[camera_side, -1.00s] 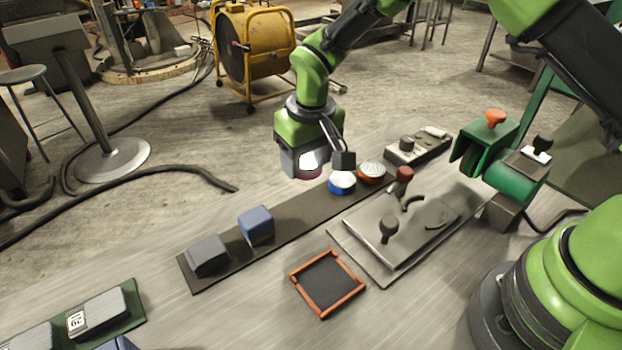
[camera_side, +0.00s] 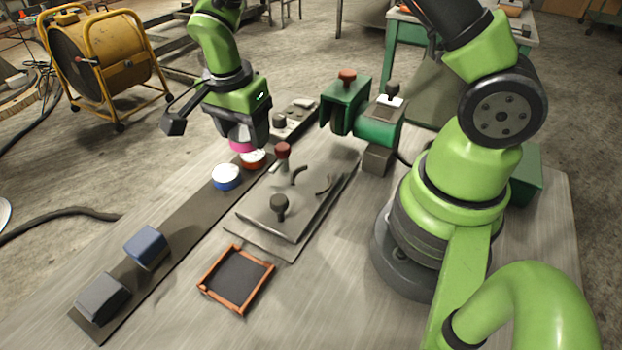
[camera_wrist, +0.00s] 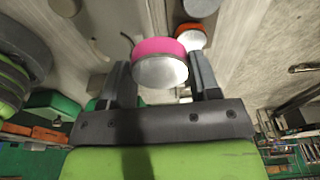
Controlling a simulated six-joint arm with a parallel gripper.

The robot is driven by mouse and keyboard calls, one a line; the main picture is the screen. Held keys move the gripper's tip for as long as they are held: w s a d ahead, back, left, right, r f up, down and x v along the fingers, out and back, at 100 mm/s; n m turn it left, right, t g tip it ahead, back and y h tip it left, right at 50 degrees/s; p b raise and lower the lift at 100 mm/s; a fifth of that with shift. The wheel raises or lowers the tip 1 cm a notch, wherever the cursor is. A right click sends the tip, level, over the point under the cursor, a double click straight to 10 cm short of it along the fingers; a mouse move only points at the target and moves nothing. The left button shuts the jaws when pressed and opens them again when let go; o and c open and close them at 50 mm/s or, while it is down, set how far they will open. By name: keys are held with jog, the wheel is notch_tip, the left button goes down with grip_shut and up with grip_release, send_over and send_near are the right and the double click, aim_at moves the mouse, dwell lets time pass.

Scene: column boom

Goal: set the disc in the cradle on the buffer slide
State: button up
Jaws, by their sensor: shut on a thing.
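My gripper (camera_wrist: 160,82) is shut on a pink-sided disc with a pale metallic face (camera_wrist: 163,68). In the side view the disc (camera_side: 242,146) shows under my gripper, held above the far part of the dark strip, close to the orange-rimmed disc. The grey slide plate (camera_side: 262,215) lies to the right of the strip, with a black knob (camera_side: 279,206) on its near part. Two dark curved lips (camera_side: 299,174) stand on its far part with a gap between them; they look like the cradle, and no disc shows between them. My gripper is to the left of them.
A blue-rimmed disc (camera_side: 226,178) and an orange-rimmed disc (camera_side: 254,160) sit on the dark strip (camera_side: 188,212). A blue block (camera_side: 146,247) and a grey block (camera_side: 102,297) stand nearer. A red-topped post (camera_side: 282,152) rises beside the plate. An orange-framed tray (camera_side: 203,285) is empty.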

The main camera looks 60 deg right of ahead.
jog(key=s+d+m+g+y, duration=0.1)
jog(key=s+d+m, duration=0.55)
jog(key=m, duration=1.15)
send_over(312, 181)
notch_tip(312, 181, down, 4)
jog(key=shift+w+f, duration=0.1)
jog(key=shift+f, duration=2.45)
jog(key=shift+f, duration=0.1)
jog(key=o, duration=1.2)
jog(key=shift+c, duration=0.2)
